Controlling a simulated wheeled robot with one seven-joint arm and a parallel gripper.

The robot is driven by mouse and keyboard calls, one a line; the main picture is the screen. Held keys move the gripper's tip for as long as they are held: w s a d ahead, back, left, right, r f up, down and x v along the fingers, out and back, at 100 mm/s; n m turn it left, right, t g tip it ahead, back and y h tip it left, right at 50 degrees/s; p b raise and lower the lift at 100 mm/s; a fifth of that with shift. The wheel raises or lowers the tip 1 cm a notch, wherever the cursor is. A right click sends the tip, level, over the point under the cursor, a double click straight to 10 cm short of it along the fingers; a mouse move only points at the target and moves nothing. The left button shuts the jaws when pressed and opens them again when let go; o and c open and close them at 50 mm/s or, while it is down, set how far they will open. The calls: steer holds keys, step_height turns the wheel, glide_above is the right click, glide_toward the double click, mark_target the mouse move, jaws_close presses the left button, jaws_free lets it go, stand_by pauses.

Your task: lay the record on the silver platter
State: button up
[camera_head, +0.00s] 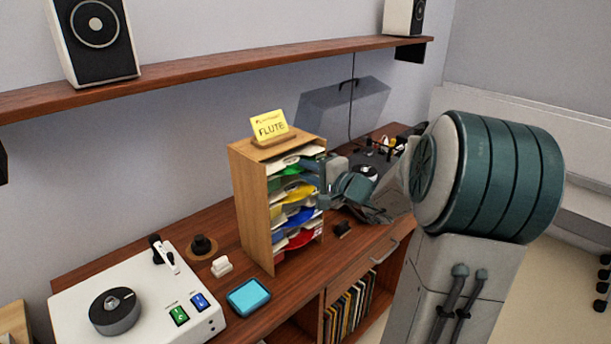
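A wooden rack (251,215) stands on the desk, its open side facing right. Several shelves hold thin coloured records, among them a green one (288,170), a yellow one (297,192), a blue one (298,217) and a red one (298,240). My gripper (324,192) is at the rack's open side, near the middle shelves. Its fingertips are small and partly hidden, so I cannot tell whether they hold a record. A white record player (75,318) sits at the front left.
A yellow card reading FLUTE (270,127) stands on the rack. A cyan-topped box (248,297), a white block (221,267) and a dark round knob (202,246) lie between player and rack. The tonearm (167,256) is at the player's back edge. A shelf (230,68) runs above.

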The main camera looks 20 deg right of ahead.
steer(key=shift+w, duration=0.45)
jaws_close()
steer(key=shift+a+f+b, duration=0.1)
steer(key=shift+f+b, duration=0.05)
steer(key=shift+b, duration=0.35)
steer(key=shift+s, duration=0.1)
steer(key=f+b+v, duration=0.1)
steer(key=b+v, duration=0.2)
steer(key=v, duration=1.5)
steer(key=shift+s, duration=0.2)
stand_by(0.6)
